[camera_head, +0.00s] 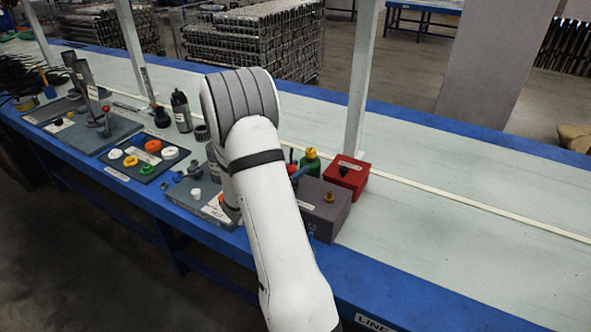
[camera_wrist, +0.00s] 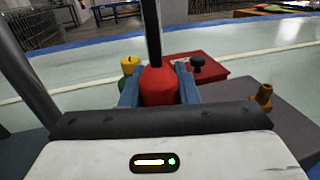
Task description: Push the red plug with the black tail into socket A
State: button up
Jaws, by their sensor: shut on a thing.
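The red plug (camera_wrist: 158,86) with its black tail (camera_wrist: 152,30) is held upright between the blue fingers of my gripper (camera_wrist: 159,78) in the wrist view. The tail rises out of the top of the frame. The plug's lower end is hidden behind my gripper's body. In the head view my white arm covers most of my gripper; a blue finger (camera_head: 299,173) shows beside the grey box. The grey box (camera_head: 318,214) has a label and a brass fitting (camera_head: 328,197) on top. I cannot read which socket is A, and no socket opening is visible under the plug.
A red box (camera_head: 355,181) with a black knob stands behind the grey box. A green bottle (camera_head: 311,165) with a yellow cap stands beside them. A dark tray (camera_head: 140,172) with coloured rings lies left of my arm. A white post rises behind the red box. The bench is clear at right.

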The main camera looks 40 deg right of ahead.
jog(key=shift+f, duration=0.15)
jog(key=o, duration=1)
jog(key=shift+o, duration=0.2)
jog(key=shift+a, duration=0.1)
jog(key=a, duration=0.2)
jog(key=s+a, duration=0.1)
jog(key=a, duration=0.4)
jog(key=shift+s+a+p, duration=0.15)
jog(key=shift+a+p, duration=0.1)
jog(key=shift+p, duration=0.1)
